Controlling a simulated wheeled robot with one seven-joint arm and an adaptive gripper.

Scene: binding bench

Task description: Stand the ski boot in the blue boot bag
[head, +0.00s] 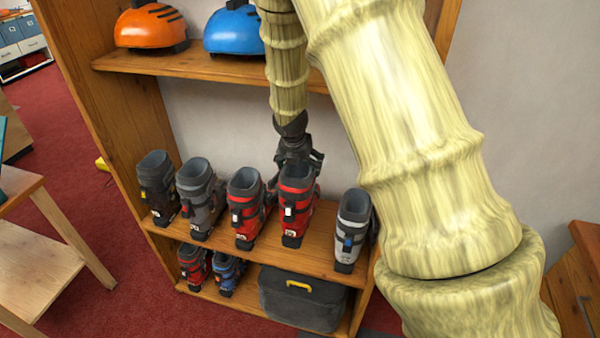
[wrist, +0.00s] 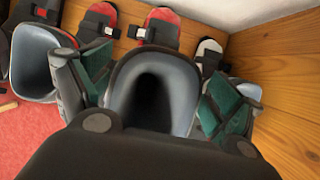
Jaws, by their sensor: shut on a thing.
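My gripper (head: 298,160) reaches down to the upper boot shelf and is shut on a red and black ski boot (head: 292,207), fourth from the left in the row. In the wrist view its green-padded fingers (wrist: 155,95) lie on either side of the boot's grey-lined cuff (wrist: 152,75). The boot is upright and appears to be at shelf level; whether its sole touches the shelf is unclear. I see no blue boot bag that I can make out in either view.
Another red boot (head: 244,207) stands close on the left and a white-grey boot (head: 352,232) on the right. An orange helmet (head: 150,28) and a blue helmet (head: 232,32) sit on the shelf above. A dark case (head: 300,305) lies below. Red carpet is open at left.

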